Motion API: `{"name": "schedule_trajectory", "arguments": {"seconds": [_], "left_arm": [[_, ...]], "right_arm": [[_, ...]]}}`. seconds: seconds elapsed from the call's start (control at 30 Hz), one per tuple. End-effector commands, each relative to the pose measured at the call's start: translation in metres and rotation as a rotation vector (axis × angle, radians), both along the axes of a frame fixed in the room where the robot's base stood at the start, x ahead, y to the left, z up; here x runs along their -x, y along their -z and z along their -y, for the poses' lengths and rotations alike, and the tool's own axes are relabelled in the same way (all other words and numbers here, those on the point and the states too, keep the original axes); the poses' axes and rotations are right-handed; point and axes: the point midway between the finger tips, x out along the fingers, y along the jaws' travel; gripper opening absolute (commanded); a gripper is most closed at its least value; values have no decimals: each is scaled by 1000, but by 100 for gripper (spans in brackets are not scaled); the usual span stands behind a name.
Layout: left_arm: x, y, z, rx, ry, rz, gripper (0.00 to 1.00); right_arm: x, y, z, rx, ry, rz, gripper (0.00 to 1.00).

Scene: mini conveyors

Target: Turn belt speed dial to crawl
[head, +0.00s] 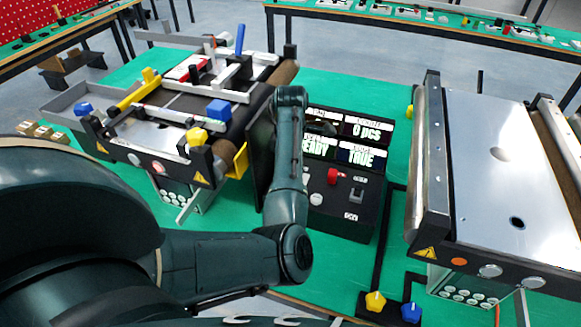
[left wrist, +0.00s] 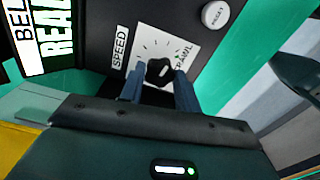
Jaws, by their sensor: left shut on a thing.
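The belt speed dial (left wrist: 160,72) is a small black knob on a white scale plate (left wrist: 148,50) with tick marks, in the left wrist view. The word SPEED stands beside the plate, and the CRAWL mark is at its right edge, partly behind a finger. My left gripper (left wrist: 159,80) is shut on the dial, one blue-grey finger on each side. The knob's pointer direction cannot be made out. In the head view my left arm hides the dial and the gripper's fingertips. The black control box (head: 345,215) stands upright behind that arm. My right gripper is not in view.
The box carries lit displays (head: 365,130), a red button (head: 332,176) and a rocker switch (head: 356,195). A small conveyor (head: 150,135) with coloured parts stands left, close to my arm. A larger conveyor (head: 500,190) stands right. Yellow (head: 375,301) and blue (head: 411,312) knobs sit in front.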

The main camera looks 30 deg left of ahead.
Motion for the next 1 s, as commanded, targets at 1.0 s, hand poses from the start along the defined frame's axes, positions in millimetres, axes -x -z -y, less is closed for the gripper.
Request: {"name": "schedule_trajectory", "arguments": {"seconds": [1.0], "left_arm": [[0, -1, 0, -1, 602, 2, 10]], "right_arm": [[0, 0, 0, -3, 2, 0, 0]]}}
